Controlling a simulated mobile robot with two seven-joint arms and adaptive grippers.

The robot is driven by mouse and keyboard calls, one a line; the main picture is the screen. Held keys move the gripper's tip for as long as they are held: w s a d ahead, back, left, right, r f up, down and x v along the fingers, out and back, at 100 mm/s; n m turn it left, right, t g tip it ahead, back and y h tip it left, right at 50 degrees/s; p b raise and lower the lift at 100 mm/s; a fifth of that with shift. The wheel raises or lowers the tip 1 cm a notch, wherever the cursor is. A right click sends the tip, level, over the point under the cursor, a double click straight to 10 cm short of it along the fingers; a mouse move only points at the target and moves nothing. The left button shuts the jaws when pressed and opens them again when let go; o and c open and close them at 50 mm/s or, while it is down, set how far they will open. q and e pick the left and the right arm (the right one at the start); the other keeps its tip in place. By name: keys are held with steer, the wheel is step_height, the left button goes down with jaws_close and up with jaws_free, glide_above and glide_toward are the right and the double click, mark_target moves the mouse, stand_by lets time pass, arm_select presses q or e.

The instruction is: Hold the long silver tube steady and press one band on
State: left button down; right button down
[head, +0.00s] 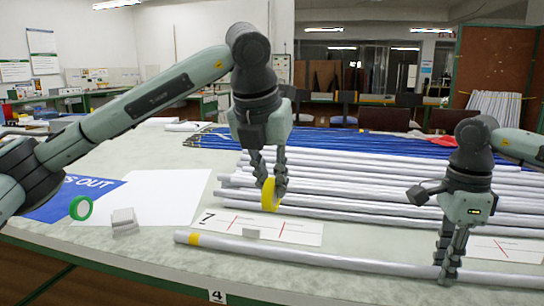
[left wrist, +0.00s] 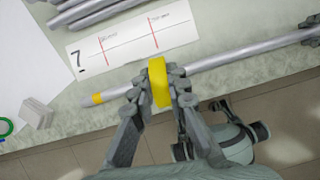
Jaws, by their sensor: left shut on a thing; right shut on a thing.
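The long silver tube (head: 330,254) lies across the front of the table, with a yellow mark or band (head: 193,239) near its left end. It also shows in the left wrist view (left wrist: 220,65). My left gripper (head: 270,180) is shut on a yellow ring-shaped band (head: 269,196), held above the table; the band (left wrist: 158,83) overlaps the tube in the left wrist view, but the head view shows it apart from the tube. My right gripper (head: 447,274) is shut on the tube towards its right part. Its fingers hide a short piece of the tube.
More silver tubes (head: 340,180) lie behind, with blue rods (head: 330,146) farther back. A white card marked 7 with red lines (head: 262,228) lies behind the tube. A green ring (head: 81,207) and a small grey block (head: 124,221) are at left.

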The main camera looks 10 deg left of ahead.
arm_select(q)
steer(key=shift+f+n, duration=0.6)
steer(key=shift+f, duration=2.75)
steer(key=shift+f, duration=0.7)
steer(key=shift+r, duration=3.55)
arm_select(e)
steer(key=c, duration=1.3)
jaws_free()
steer(key=shift+r, duration=0.15)
